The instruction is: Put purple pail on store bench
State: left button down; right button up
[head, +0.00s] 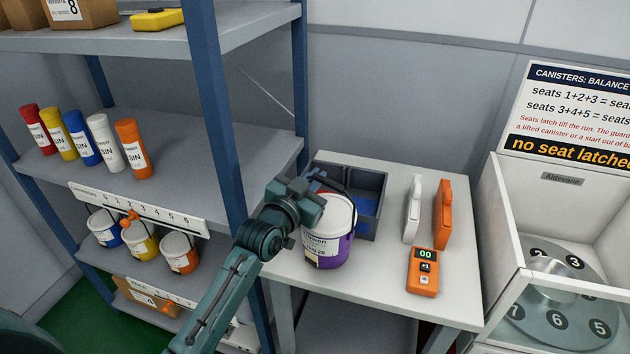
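The purple pail (331,253) has a white lid and a white label. It is upright at the left part of the white bench (384,283), in front of a dark grey bin. I cannot tell whether its base touches the bench top. My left gripper (312,200) is at the pail's upper left rim, by its dark handle, and covers part of the lid. Its fingertips are not clear, so I cannot tell whether it is shut on the handle. My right gripper is not in view.
The grey bin (374,187) holds something blue. White (412,210) and orange (442,214) upright tools and an orange meter (424,271) stand on the bench's right. Left is a blue-post shelf with cartridges (82,138) and smaller pails (142,242). A seat carousel (560,300) is at right.

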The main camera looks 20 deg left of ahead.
pick_arm(q)
jog(key=shift+f, duration=0.15)
jog(key=c, duration=2)
grip_release()
jog(key=shift+f, duration=0.25)
jog(key=o, duration=0.4)
jog(key=shift+r, duration=0.15)
jog(key=b+v, duration=0.1)
jog(key=v, duration=1.1)
jog(key=s+d+f+n+g, duration=0.1)
jog(key=s+d+f+g, duration=0.1)
jog(key=s+f, duration=0.7)
jog(key=s+d+f+n+g, duration=0.1)
jog(key=s+f+g, duration=0.4)
jog(key=s+f, duration=0.5)
notch_tip(320, 180, down, 4)
jog(key=shift+d+f+y, duration=0.1)
jog(key=shift+d+y, duration=0.3)
jog(key=shift+d, duration=0.2)
